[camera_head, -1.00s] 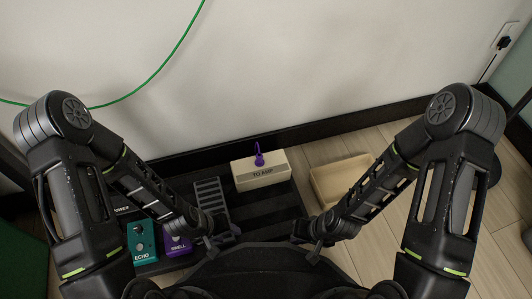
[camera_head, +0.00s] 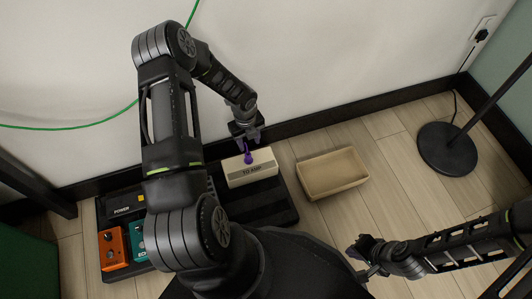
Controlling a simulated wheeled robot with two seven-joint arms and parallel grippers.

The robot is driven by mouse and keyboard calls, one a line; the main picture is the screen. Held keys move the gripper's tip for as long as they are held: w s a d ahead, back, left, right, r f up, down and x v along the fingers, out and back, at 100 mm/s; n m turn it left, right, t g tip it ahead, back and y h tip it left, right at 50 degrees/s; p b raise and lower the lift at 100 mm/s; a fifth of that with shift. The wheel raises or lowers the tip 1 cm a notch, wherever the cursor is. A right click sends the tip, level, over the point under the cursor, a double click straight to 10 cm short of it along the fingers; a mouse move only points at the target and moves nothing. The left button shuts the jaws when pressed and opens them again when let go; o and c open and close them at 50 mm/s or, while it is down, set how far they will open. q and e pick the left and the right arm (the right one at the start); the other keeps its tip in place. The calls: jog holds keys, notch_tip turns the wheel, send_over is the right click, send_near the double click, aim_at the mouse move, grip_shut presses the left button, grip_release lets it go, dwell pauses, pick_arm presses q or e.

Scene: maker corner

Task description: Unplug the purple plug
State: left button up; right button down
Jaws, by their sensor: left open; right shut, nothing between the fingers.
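The purple plug (camera_head: 248,157) stands upright in the top of a cream box (camera_head: 262,172) labelled "TO AMP". My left gripper (camera_head: 247,138) is open just above and behind the plug, its fingers pointing down close to the plug's top. I cannot tell whether the fingers touch the plug or have it between them. My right gripper (camera_head: 362,258) is shut and empty, low over the floor at the lower right, well away from the box.
The cream box sits on a black pedalboard (camera_head: 270,210) with a POWER unit (camera_head: 122,208) and an orange pedal (camera_head: 112,248). An empty beige tray (camera_head: 333,190) lies to the right. A black stand base (camera_head: 447,150) is further right; wall behind.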

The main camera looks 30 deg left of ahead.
aim_at(248, 154)
pick_arm(q)
jog(key=shift+s+a+m, duration=0.15)
jog(key=shift+s+m, duration=0.3)
jog(key=shift+m, duration=0.55)
pick_arm(e)
jog(key=shift+a, duration=0.1)
pick_arm(q)
notch_tip(248, 154, down, 9)
jog(key=b, duration=0.7)
pick_arm(e)
notch_tip(248, 154, down, 8)
jog(key=w, duration=0.1)
jog(key=shift+w+r, duration=0.2)
jog(key=shift+r, duration=0.15)
pick_arm(q)
grip_shut()
dwell(0.7)
jog(key=shift+r, duration=0.1)
dwell(0.4)
